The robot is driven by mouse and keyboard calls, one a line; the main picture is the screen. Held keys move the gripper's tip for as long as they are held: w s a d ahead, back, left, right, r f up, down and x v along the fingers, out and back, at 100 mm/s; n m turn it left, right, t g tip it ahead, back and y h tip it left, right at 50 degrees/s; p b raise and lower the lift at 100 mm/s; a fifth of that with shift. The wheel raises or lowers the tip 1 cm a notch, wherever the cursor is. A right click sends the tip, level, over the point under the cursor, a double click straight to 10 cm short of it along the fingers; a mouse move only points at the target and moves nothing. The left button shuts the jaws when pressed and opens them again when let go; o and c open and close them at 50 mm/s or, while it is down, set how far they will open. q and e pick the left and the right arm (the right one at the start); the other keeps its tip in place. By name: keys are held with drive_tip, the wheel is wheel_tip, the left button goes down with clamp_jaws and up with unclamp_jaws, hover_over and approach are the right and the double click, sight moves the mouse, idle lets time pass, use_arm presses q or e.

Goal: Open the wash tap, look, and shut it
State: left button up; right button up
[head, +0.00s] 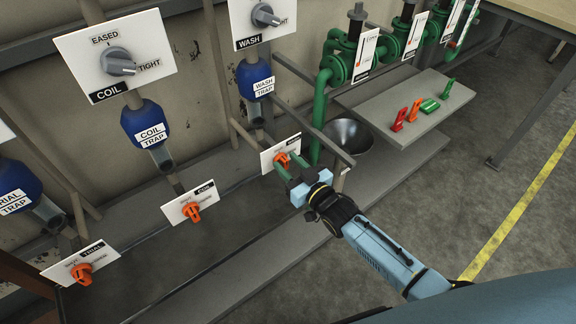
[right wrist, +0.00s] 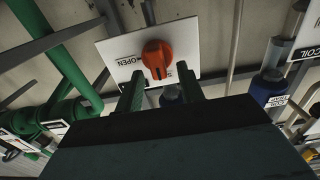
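The wash tap is an orange knob (head: 282,159) on a small white plate below the blue wash trap (head: 255,80). In the right wrist view the orange knob (right wrist: 157,58) sits just past my fingertips, roughly between them, with OPEN printed to its left; the lettering to its right is mostly hidden. My right gripper (head: 292,165) has its green fingers apart, one on each side of the knob's line, with nothing held. The same fingers show in the right wrist view (right wrist: 160,84). Whether they touch the knob I cannot tell. My left gripper is out of view.
Similar orange taps for coil (head: 191,211) and trial (head: 82,273) are to the left. A grey shelf (head: 425,118) holds red, orange and green pieces.

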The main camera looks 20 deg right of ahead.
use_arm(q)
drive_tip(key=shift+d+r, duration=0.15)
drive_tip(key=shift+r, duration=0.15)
use_arm(e)
drive_tip(key=shift+w+a, duration=0.15)
drive_tip(key=shift+w, duration=0.2)
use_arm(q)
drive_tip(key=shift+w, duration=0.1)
use_arm(e)
drive_tip(key=c, duration=0.6)
